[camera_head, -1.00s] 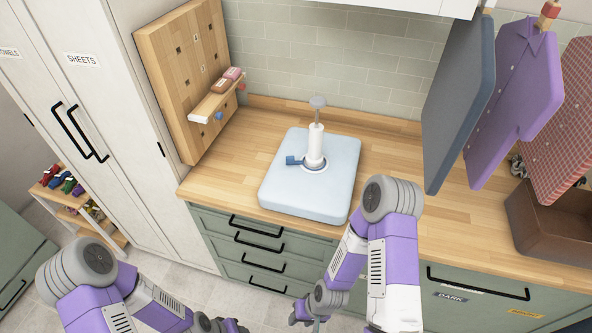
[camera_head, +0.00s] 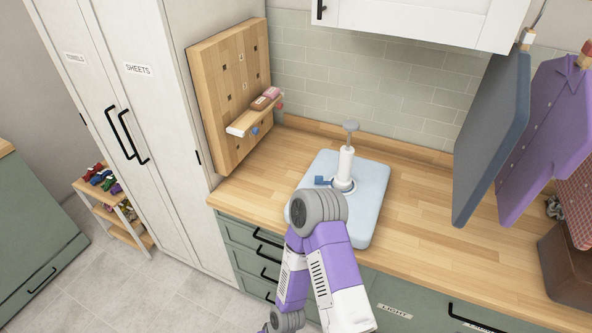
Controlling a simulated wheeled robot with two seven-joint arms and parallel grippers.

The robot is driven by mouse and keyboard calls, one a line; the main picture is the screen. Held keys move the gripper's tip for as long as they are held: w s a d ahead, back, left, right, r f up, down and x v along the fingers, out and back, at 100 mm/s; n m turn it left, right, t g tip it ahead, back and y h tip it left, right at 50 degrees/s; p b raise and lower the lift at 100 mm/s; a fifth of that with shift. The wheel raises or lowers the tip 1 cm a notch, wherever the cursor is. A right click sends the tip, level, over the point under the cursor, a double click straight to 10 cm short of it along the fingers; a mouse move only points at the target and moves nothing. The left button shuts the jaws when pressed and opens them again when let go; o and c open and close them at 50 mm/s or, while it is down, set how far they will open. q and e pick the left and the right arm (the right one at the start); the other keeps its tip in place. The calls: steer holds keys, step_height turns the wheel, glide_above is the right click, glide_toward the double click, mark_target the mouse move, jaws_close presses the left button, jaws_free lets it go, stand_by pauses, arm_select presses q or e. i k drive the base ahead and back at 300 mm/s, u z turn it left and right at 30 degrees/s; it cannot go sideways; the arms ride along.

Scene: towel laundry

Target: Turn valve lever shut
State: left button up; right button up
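The valve stands on a pale blue slab (camera_head: 366,222) on the wooden counter. It has a white upright post (camera_head: 345,164) with a grey round cap and a blue lever (camera_head: 323,181) at its base, pointing left. My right arm rises in front of the slab and covers its near left part. A small dark part of my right gripper (camera_head: 268,328) shows at the bottom edge, well below and apart from the lever; its fingers cannot be made out. My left gripper is out of view.
A wooden pegboard (camera_head: 222,95) with a small shelf stands left of the slab. Hanging garments (camera_head: 545,130) and a brown box (camera_head: 570,265) are at the right. A white wall cabinet (camera_head: 420,20) hangs above. The counter right of the slab is clear.

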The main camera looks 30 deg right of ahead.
mark_target(318, 179)
steer(key=i, duration=0.5)
steer(key=z, duration=0.7)
